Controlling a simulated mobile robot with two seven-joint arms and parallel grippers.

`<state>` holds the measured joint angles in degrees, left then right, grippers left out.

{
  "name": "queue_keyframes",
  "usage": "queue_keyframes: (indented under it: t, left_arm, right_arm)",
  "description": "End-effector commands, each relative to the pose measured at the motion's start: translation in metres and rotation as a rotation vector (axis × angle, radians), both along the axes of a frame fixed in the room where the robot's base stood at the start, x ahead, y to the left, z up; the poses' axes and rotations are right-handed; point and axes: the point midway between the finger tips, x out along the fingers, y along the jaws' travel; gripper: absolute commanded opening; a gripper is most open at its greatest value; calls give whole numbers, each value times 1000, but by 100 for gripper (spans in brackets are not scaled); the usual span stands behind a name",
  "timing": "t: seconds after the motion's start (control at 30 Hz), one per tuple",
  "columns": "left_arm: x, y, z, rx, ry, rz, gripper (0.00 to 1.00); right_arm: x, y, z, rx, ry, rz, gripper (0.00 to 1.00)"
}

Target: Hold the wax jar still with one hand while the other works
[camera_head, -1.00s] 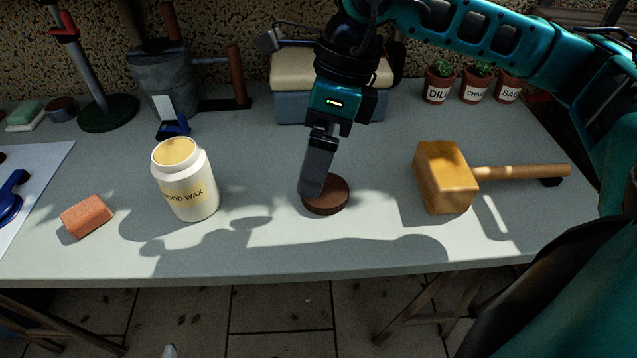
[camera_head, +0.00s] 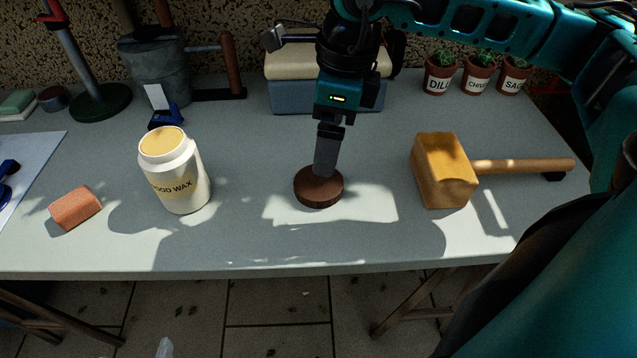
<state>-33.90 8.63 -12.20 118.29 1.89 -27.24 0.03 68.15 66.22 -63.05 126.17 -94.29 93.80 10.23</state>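The white wax jar (camera_head: 183,186) stands upright on the bench at left centre. Its top shows a yellow surface, and its label reads partly "OOD WAX". No gripper is near it. A round brown disc (camera_head: 318,190) lies flat to the right of the jar. My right gripper (camera_head: 325,170) points down at this disc from behind, its fingers overlapping the disc's back edge in the picture. The fingers are seen nearly edge-on, so their gap and any grip are hidden. My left gripper is not in view.
An orange block (camera_head: 75,208) lies left of the jar. A wooden mallet (camera_head: 444,172) lies at right. A cushioned box (camera_head: 290,95), a grey bucket (camera_head: 158,75) and herb pots (camera_head: 477,78) stand behind. The bench front (camera_head: 250,255) is clear.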

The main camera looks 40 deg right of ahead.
Motion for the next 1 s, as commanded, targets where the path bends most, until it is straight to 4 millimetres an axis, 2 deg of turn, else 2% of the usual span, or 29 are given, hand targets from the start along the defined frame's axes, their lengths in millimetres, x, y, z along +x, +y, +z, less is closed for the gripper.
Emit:
queue_keyframes:
  t: [0.03,0.2,0.67,1.0]
  left_arm:
    - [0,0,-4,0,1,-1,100]
    - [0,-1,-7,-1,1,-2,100]
    - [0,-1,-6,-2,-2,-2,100]
    - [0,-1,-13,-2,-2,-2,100]
  right_arm:
    - [0,1,-12,1,4,0,100]
    - [3,4,-35,1,1,1,100]
    - [4,5,-45,1,1,0,100]
    - [9,10,-89,1,1,0,100]
